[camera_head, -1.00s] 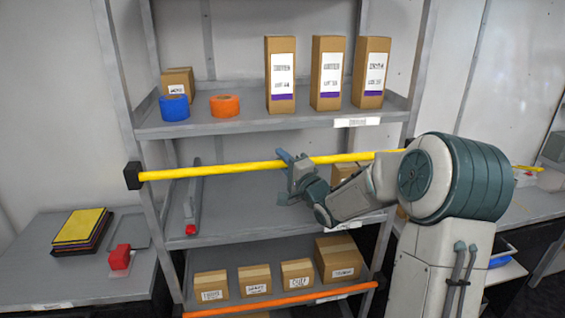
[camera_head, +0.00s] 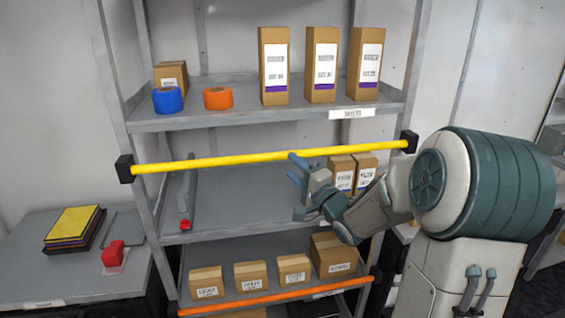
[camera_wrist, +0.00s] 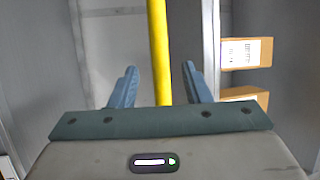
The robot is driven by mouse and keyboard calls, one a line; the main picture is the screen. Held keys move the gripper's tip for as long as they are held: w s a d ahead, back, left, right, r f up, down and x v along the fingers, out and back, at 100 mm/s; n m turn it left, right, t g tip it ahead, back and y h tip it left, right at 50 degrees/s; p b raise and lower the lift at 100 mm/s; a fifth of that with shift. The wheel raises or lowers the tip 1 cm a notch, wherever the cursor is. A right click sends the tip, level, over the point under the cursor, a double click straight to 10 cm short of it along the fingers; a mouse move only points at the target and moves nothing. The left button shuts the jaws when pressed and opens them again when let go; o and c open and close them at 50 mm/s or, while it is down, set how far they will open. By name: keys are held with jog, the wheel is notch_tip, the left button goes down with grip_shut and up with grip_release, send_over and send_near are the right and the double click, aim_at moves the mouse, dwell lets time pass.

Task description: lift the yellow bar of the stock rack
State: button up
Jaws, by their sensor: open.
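The yellow bar (camera_head: 230,158) runs across the front of the stock rack (camera_head: 140,215), between a black bracket at the left post and one at the right post. My gripper (camera_head: 292,166) is at the bar, right of its middle. In the wrist view the bar (camera_wrist: 160,50) passes lengthwise between the two blue fingers of my gripper (camera_wrist: 160,85), which stand apart on either side of it. The bar lies nearer the right finger in that picture. Whether a finger touches it, I cannot tell.
Tall cartons (camera_head: 321,65), a blue tape roll (camera_head: 167,99) and an orange one (camera_head: 218,98) stand on the upper shelf. Small boxes (camera_head: 341,172) stand behind the bar at right. An orange bar (camera_head: 270,298) crosses the lower shelf. A side table (camera_head: 50,270) stands left.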

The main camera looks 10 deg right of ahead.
jog(key=v, duration=0.5)
jog(key=shift+s+d+b, duration=0.15)
jog(key=shift+s+b, duration=0.15)
jog(key=shift+s, duration=0.05)
jog(key=shift+f, duration=0.1)
